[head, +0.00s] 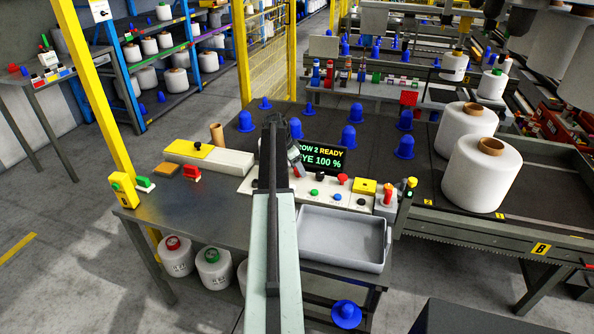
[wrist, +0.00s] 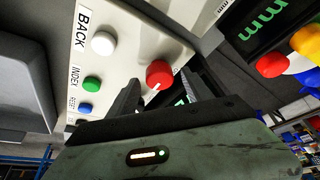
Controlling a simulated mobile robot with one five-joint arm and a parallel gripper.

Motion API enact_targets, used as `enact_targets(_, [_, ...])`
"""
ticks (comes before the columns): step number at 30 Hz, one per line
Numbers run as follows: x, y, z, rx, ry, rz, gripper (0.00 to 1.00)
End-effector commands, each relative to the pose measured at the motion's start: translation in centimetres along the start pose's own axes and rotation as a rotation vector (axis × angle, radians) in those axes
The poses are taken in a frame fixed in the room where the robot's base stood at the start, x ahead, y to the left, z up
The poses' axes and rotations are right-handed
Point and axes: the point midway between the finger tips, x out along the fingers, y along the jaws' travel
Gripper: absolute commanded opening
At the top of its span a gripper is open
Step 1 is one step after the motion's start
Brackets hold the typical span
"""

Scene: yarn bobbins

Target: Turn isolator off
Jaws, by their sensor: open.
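A red round knob (wrist: 160,74) with a white pointer line shows in the wrist view on a pale control panel (wrist: 140,40). I read no label on it, so I cannot be sure it is the isolator. My gripper (wrist: 166,90) is open and empty; its two dark fingers lie to the left and right of the knob in that view. I cannot tell whether they touch it. In the head view my gripper (head: 297,168) is over the left part of the panel (head: 328,200), and my arm hides part of it.
White (wrist: 103,43), green (wrist: 92,83) and blue (wrist: 85,108) buttons sit beside the knob. A display (head: 320,157) stands behind the panel. A grey tray (head: 345,262) lies in front. Blue cones stand behind, and large white bobbins (head: 480,175) stand to the right.

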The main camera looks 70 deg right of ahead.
Motion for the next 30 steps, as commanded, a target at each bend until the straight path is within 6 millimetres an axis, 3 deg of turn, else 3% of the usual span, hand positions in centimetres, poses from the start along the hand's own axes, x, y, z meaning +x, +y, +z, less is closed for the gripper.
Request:
enact_targets(1, [-0.05,0.0,0.0,0.0,0.0,0.0,0.5])
enact_targets(6, [-0.06,-0.01,0.03,-0.001,0.0,0.0,0.03])
enact_targets(7, [-0.06,-0.02,0.04,-0.001,0.0,0.0,0.0])
enact_targets(17, [-0.08,0.09,0.09,-0.049,0.0,-0.02,0.0])
enact_targets(30, [-0.08,0.39,0.1,-0.364,0.0,-0.151,0.0])
